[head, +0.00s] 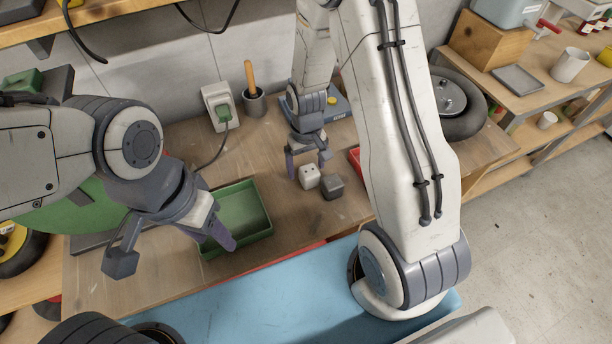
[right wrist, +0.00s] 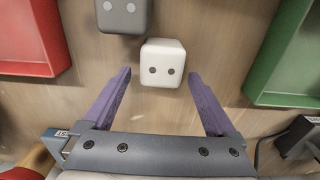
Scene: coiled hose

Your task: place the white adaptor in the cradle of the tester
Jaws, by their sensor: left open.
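The white adaptor (head: 309,177) is a small rounded cube with two dark holes, standing on the wooden bench. In the right wrist view the white adaptor (right wrist: 162,62) sits just beyond and between the fingertips. My right gripper (head: 307,166) is open and empty at it; its purple fingers also show in the right wrist view (right wrist: 160,78). A blue-grey device with a yellow button, apparently the tester (head: 336,107), stands behind my right gripper, partly covered by it. I cannot make out its cradle. My left gripper (head: 172,250) is open and empty at the left, near the green tray.
A dark grey adaptor (head: 332,188) stands close beside the white one. A green tray (head: 262,222) lies to the left and a red tray (right wrist: 25,40) to the other side. A wall socket (head: 218,106) with a cable and a cup (head: 254,101) are behind.

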